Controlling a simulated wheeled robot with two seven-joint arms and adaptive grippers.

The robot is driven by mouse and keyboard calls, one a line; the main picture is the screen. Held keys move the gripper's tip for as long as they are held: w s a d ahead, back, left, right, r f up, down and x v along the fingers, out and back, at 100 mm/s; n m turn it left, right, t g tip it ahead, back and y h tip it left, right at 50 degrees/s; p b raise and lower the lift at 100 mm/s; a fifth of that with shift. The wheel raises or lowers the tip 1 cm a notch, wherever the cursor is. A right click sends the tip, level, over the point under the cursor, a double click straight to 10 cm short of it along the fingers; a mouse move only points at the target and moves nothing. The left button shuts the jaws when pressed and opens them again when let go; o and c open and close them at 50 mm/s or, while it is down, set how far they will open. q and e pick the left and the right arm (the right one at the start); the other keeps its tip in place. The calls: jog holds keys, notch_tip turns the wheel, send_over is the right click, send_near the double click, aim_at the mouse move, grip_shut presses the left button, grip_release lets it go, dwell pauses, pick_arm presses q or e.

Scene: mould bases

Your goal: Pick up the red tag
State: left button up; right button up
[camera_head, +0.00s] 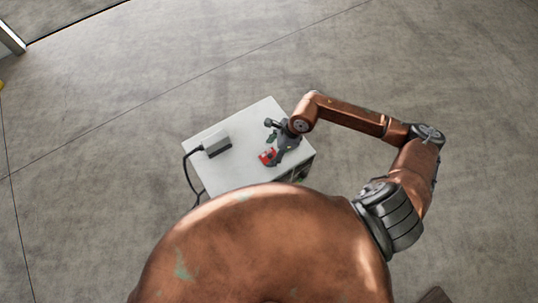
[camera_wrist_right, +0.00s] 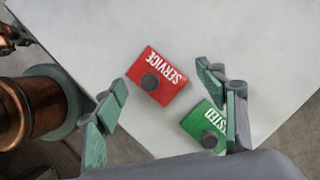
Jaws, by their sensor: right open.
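The red tag (camera_wrist_right: 158,77) lies flat on the white top, with white lettering reading "SERVICE" and a dark round knob on it. In the head view the red tag (camera_head: 267,157) is near the right part of the top, at the gripper's lower left. My right gripper (camera_head: 275,143) is open above the top, and its green-padded fingers show on either side of the red tag in the wrist view. Nothing is held. A green tag (camera_wrist_right: 199,122) with a similar knob lies close beside the red one, partly hidden behind the right-hand finger.
The white-topped cabinet (camera_head: 237,122) stands on an open concrete floor. A grey box (camera_head: 217,146) with a black cable sits on the left of the top. The surface between that box and the tags is clear.

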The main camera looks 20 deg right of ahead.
grip_shut()
dwell(0.8)
